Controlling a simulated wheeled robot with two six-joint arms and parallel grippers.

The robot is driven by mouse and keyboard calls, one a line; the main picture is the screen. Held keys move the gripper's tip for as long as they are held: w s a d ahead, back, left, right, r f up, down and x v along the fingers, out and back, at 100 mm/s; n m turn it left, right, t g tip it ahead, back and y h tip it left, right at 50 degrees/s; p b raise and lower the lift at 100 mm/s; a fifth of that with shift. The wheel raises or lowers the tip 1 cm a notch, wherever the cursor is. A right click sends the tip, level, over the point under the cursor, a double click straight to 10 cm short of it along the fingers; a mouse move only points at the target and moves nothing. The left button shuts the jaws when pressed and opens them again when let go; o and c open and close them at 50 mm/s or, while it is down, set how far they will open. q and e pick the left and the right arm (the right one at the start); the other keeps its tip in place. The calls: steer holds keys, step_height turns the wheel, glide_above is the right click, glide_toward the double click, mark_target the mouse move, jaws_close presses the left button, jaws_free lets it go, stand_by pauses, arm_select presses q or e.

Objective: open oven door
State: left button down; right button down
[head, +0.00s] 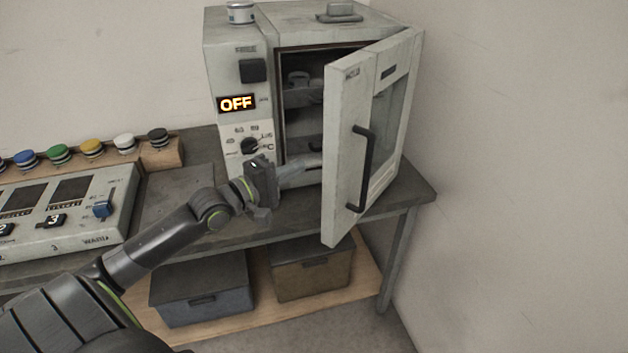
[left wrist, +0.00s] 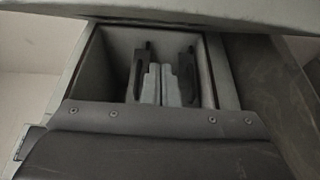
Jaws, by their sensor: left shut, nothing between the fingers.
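The oven (head: 240,65) is a pale, worn cabinet with an orange "OFF" display on its left panel. Its door (head: 347,100) stands partly open, swung out toward the right, with a dark bar handle (head: 362,170) on its outer face. My left gripper (head: 316,160) is shut and empty. It reaches in from the left across the oven's opening, its fingertips at the inner side of the door's free edge; I cannot tell if they touch. The shut fingers also show in the left wrist view (left wrist: 158,84). My right gripper is out of view.
The oven stands on a dark bench (head: 420,192) near the right wall. A control console (head: 75,215) and a row of coloured knobs (head: 92,148) are at the left. Two bins (head: 312,275) sit on the shelf below. The floor at the lower right is clear.

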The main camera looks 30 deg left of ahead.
arm_select(q)
steer(key=d, duration=0.1)
steer(key=w+d, duration=0.1)
steer(key=d, duration=0.1)
steer(key=d+p, duration=0.1)
steer(key=shift+w+d, duration=0.25)
stand_by(0.3)
